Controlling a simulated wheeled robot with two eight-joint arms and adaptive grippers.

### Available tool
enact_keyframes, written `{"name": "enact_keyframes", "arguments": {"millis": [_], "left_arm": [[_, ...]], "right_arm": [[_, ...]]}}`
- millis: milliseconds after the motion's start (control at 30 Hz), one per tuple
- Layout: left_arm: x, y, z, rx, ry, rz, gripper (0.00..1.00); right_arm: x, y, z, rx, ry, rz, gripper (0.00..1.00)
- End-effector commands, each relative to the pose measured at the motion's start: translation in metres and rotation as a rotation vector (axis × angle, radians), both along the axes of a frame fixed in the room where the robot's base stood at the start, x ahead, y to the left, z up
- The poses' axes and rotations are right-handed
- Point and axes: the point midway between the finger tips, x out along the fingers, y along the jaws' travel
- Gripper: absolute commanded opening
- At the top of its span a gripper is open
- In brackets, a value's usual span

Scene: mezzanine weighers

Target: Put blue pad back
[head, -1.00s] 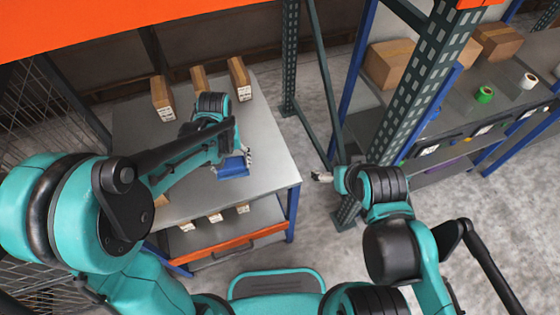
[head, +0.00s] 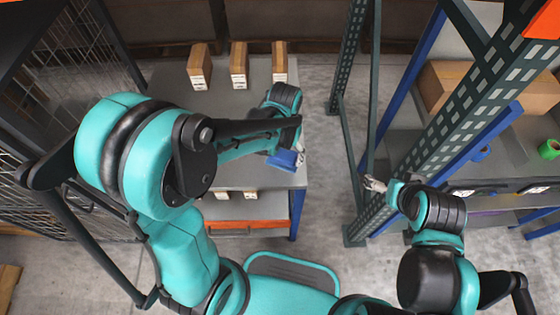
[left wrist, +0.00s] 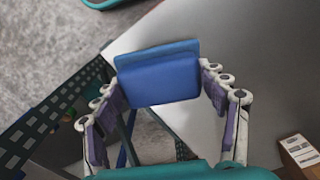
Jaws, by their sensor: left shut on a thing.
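The blue pad (head: 285,160) is in my left gripper (head: 293,153), near the right front corner of the grey table (head: 226,100). The left wrist view shows the blue pad (left wrist: 160,77) between the two fingers of my left gripper (left wrist: 160,85), which is shut on it. The table's edge and floor show beyond the pad there. I cannot tell how far the pad is above the tabletop. My right gripper (head: 374,184) is out over the floor, right of the table and beside a rack post. It is too small to tell whether it is open.
Three cardboard boxes (head: 239,65) stand along the table's back. Smaller boxes lie on its lower shelf, above an orange beam (head: 235,226). A perforated rack post (head: 440,120) stands at right, with cartons and a green roll (head: 549,149) on the shelves behind. Mesh fencing is at left.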

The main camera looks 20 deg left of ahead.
Motion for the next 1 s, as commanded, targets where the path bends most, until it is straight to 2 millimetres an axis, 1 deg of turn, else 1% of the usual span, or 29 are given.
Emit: {"name": "enact_keyframes", "arguments": {"millis": [33, 200, 267, 333, 500, 533, 767, 933, 967, 1000], "left_arm": [[0.006, 0.007, -0.008, 0.000, 0.000, 0.005, 0.36], [0.015, 0.018, -0.015, 0.000, 0.000, 0.001, 0.36], [0.015, 0.019, -0.018, 0.000, 0.000, 0.000, 0.36], [0.016, 0.019, -0.025, 0.000, 0.000, -0.001, 0.36], [0.015, 0.019, -0.052, 0.000, 0.000, 0.000, 0.36], [0.015, 0.019, -0.055, 0.000, 0.000, 0.000, 0.36], [0.015, 0.019, -0.054, 0.000, 0.000, 0.000, 0.36], [0.015, 0.019, -0.059, 0.000, 0.000, 0.000, 0.36], [0.015, 0.019, -0.058, 0.000, 0.000, 0.000, 0.80], [0.015, 0.019, -0.057, 0.000, 0.000, 0.000, 0.91]], "right_arm": [[0.000, 0.000, -0.006, 0.000, 0.000, 0.000, 0.93], [0.000, 0.000, -0.009, 0.000, 0.000, 0.000, 0.93], [0.000, 0.000, -0.010, 0.000, 0.000, 0.000, 0.93], [0.000, 0.000, -0.014, 0.000, 0.000, 0.000, 0.93], [0.000, 0.000, -0.029, 0.000, 0.000, 0.000, 0.93], [0.000, 0.000, -0.030, 0.000, 0.000, 0.000, 0.93], [0.000, 0.000, -0.028, 0.000, 0.000, 0.000, 0.93], [0.000, 0.000, -0.033, 0.000, 0.000, 0.000, 0.93], [0.000, 0.000, -0.032, 0.000, 0.000, 0.000, 0.93], [0.000, 0.000, -0.031, 0.000, 0.000, 0.000, 0.93]]}}
